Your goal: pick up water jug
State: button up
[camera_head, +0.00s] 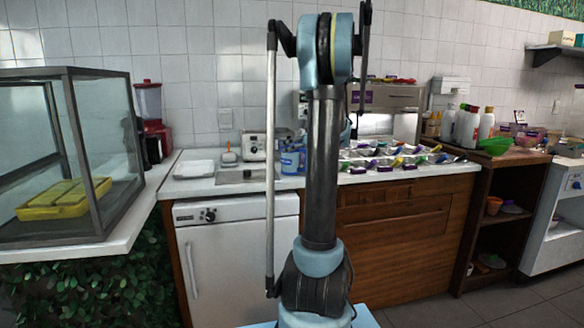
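A blue jug (290,162), likely the water jug, stands upright on the white counter just left of my arm. It is small in the picture, and my arm stands close to its right side, so its full outline is hard to make out. My arm rises through the middle of the picture in front of the counter. My gripper does not show.
A toaster (254,147) and a sink (240,176) are left of the jug. Topping tubs with coloured scoops (385,162) fill the counter right of my arm. A glass case (68,160) stands at left. Floor (470,308) is clear at lower right.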

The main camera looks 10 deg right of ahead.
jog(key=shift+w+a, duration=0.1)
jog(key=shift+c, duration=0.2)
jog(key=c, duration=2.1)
